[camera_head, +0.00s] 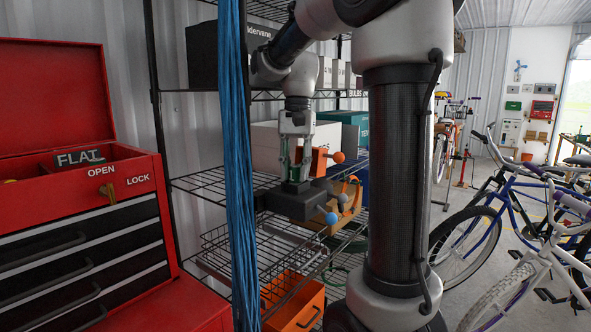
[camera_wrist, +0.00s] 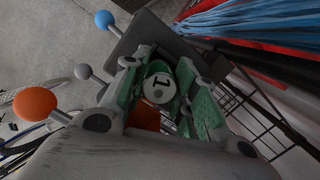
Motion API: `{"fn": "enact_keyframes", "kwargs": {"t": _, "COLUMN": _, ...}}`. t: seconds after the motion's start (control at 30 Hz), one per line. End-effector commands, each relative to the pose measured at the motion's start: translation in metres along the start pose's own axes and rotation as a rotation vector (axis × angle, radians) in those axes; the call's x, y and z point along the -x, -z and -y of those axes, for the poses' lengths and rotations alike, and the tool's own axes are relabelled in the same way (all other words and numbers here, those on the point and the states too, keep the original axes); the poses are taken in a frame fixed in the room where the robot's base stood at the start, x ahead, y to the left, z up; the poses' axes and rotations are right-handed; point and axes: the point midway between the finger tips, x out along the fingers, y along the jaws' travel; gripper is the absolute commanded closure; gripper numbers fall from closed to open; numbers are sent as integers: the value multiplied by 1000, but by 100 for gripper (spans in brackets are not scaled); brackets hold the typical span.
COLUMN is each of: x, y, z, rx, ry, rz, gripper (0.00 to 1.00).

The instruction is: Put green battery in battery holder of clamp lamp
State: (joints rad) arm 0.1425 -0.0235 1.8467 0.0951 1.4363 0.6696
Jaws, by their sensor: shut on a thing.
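My gripper (camera_head: 296,170) points down at the shelf rack and is shut on the green battery. In the wrist view the battery (camera_wrist: 158,88) shows its round end, marked "1", between my fingers. Directly below is a dark grey block (camera_head: 292,205), which looks like the battery holder of the clamp lamp; it also shows in the wrist view (camera_wrist: 150,34). The battery's lower end is at the block's top, but I cannot tell whether it is seated. Orange (camera_head: 338,157) and blue (camera_head: 331,218) ball knobs are beside the block.
A bundle of blue cables (camera_head: 238,170) hangs just left of the block. Wire shelves (camera_head: 215,186) hold boxes around my gripper. An orange bin (camera_head: 290,302) is below. A red tool chest (camera_head: 110,190) stands left and bicycles (camera_head: 510,220) stand right.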

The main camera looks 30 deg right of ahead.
Motion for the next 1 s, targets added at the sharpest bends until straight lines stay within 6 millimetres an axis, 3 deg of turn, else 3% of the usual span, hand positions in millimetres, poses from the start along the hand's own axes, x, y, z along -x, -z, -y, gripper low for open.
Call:
{"fn": "enact_keyframes", "kwargs": {"t": 0.53, "x": -16, "y": 2, "z": 0, "rx": -1, "ry": -4, "rz": 8, "gripper": 99}}
{"fn": "enact_keyframes", "kwargs": {"t": 0.57, "x": -16, "y": 2, "z": 0, "rx": -1, "ry": -4, "rz": 9, "gripper": 70}}
{"fn": "enact_keyframes", "kwargs": {"t": 0.67, "x": -16, "y": 1, "z": 0, "rx": -1, "ry": -3, "rz": 10, "gripper": 52}}
{"fn": "enact_keyframes", "kwargs": {"t": 1.0, "x": -12, "y": 2, "z": -1, "rx": -1, "ry": -4, "rz": 5, "gripper": 50}}
